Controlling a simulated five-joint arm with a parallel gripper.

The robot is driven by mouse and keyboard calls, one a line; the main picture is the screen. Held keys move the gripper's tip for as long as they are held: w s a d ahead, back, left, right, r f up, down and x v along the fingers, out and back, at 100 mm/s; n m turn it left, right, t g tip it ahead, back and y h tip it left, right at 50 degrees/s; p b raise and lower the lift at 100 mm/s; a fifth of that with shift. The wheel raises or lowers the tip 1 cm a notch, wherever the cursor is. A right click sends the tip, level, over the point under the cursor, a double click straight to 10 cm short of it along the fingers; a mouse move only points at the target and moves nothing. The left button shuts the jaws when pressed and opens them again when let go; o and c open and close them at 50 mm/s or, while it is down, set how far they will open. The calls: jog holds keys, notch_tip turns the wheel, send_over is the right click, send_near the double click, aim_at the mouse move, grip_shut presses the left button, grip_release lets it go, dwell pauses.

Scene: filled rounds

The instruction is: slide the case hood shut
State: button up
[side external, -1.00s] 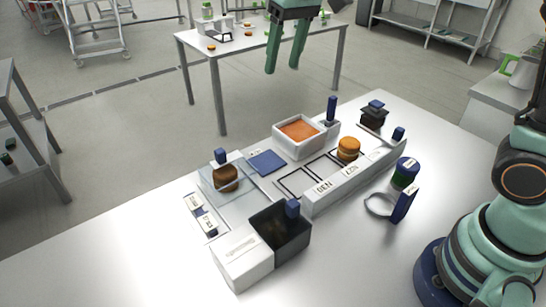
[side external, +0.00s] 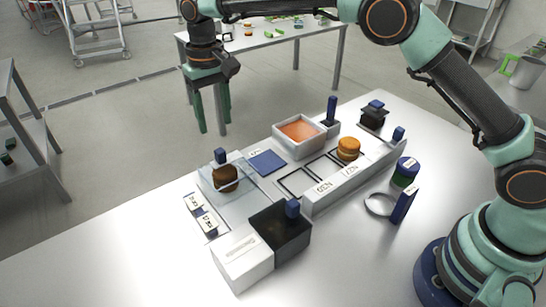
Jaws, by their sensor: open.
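A white tray with orange filling (side external: 299,132), a blue square (side external: 267,162), an orange-brown round (side external: 348,149) and a labelled white rail (side external: 350,181) stand behind. A dark green-blue jar (side external: 405,172) and a ring with a blue handle (side external: 404,205) stand right. The table front is bare.

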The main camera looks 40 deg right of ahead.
aim_at(220, 150)
notch_tip(220, 150, down, 9)
jog(key=shift+f, duration=0.2)
dwell(0.3)
grip_shut()
dwell(1.3)
